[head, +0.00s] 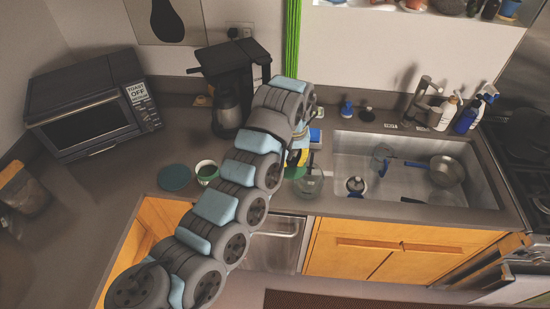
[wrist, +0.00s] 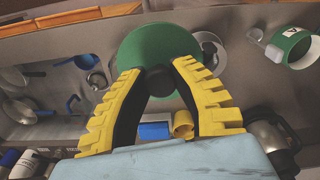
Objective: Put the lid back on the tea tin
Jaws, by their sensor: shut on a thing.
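My gripper (head: 298,160) is shut on the dark knob of a round green lid (wrist: 160,50) and holds it above the counter's front part, left of the sink. In the head view only part of the lid (head: 294,173) shows beneath the fingers. A green, open-topped round container (head: 206,172), which looks like the tea tin, stands on the counter left of my gripper. It also shows at the upper right of the wrist view (wrist: 291,47), open and apart from the lid.
A clear glass vessel (head: 309,182) stands close beside the held lid, partly behind it in the wrist view. A teal disc (head: 174,177) lies left of the green container. A coffee maker (head: 226,98) stands behind. The sink (head: 400,192) holds a pan.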

